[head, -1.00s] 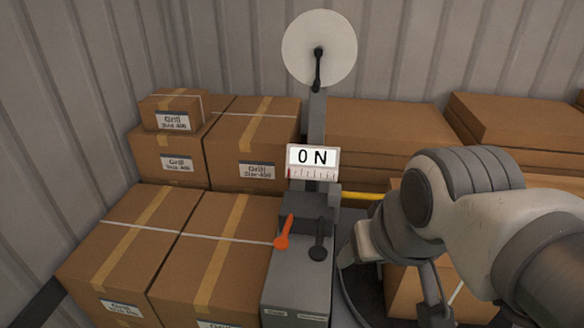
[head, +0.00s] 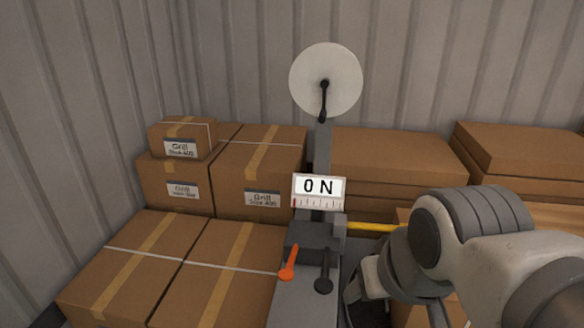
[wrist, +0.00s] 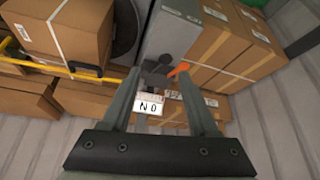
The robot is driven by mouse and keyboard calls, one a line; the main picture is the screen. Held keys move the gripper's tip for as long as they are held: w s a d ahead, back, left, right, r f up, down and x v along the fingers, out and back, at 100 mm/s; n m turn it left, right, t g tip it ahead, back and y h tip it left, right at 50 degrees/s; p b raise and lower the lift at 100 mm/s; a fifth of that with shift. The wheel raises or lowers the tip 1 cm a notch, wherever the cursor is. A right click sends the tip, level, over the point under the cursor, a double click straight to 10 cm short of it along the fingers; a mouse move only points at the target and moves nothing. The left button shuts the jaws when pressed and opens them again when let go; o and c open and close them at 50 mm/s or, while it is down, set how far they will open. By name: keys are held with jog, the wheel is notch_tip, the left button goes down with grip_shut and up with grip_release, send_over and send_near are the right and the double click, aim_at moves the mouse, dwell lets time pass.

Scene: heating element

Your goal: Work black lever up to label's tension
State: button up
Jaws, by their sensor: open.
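The black lever (head: 324,272) stands on a grey machine (head: 300,302), just right of an orange lever (head: 289,262). The black lever looks roughly upright. My gripper (wrist: 155,78) is open and empty, pointing toward the machine from some distance. My gripper's fingers are not clear in the head view.
A pale disc (head: 345,80) with a black handle rises behind the machine. Cardboard boxes (head: 215,275) stand close on the left, with more boxes (head: 395,155) behind right. A yellow bar (head: 368,227) runs right from the machine. Corrugated walls enclose the back and left.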

grip_shut()
dwell(0.4)
dwell(1.4)
